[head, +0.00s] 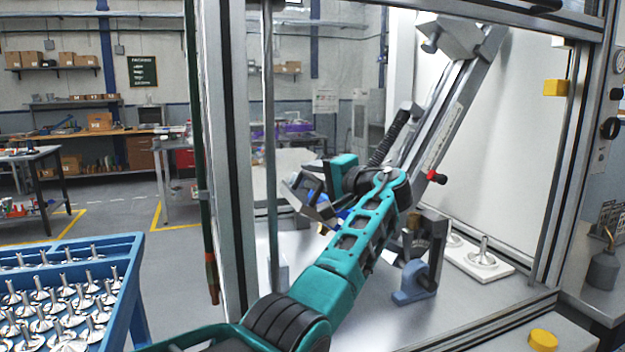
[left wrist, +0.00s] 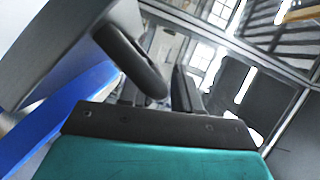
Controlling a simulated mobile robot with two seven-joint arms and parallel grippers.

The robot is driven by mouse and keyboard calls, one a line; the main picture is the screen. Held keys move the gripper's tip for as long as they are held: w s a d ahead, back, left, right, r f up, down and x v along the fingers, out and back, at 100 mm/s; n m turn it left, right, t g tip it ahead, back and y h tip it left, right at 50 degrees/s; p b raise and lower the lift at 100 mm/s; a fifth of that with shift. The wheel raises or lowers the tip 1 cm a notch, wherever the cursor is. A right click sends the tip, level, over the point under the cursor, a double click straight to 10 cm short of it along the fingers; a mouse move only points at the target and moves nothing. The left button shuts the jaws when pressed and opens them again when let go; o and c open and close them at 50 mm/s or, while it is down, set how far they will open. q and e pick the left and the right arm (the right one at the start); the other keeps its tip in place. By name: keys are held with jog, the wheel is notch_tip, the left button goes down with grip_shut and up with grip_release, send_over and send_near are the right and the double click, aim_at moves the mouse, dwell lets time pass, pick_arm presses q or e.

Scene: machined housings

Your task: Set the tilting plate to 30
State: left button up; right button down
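A long grey inclined member (head: 462,95) with a printed scale strip and a red knob (head: 437,178) leans up to the right in the cabinet; I cannot tell if it is the tilting plate. Below it a dark bracket with a curved, dial-like part (head: 420,240) stands at a blue foot (head: 412,287). My left gripper (head: 325,197) is at a grey and blue block (head: 308,194), partly hidden by my arm. In the left wrist view dark fingers (left wrist: 168,92) are close beside a grey surface and a blue edge (left wrist: 62,118). Their contact is unclear, and no angle is readable. My right gripper is out of view.
A white plate with metal stemmed parts (head: 481,258) lies at the cabinet's right. Cabinet posts (head: 230,150) frame the opening. A blue tray (head: 138,270) of similar parts stands at the lower left. A yellow button (head: 542,339) is on the front ledge. Bare cabinet floor shows in front.

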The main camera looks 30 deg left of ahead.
pick_arm(q)
jog(key=shift+o, duration=0.6)
jog(key=shift+d, duration=0.1)
jog(key=shift+f, duration=0.1)
jog(key=shift+s+d, duration=0.1)
jog(key=shift+d, duration=0.15)
jog(key=b+v, duration=0.1)
jog(key=v, duration=1.1)
jog(key=shift+d+r+b, duration=0.2)
jog(key=shift+b, duration=0.1)
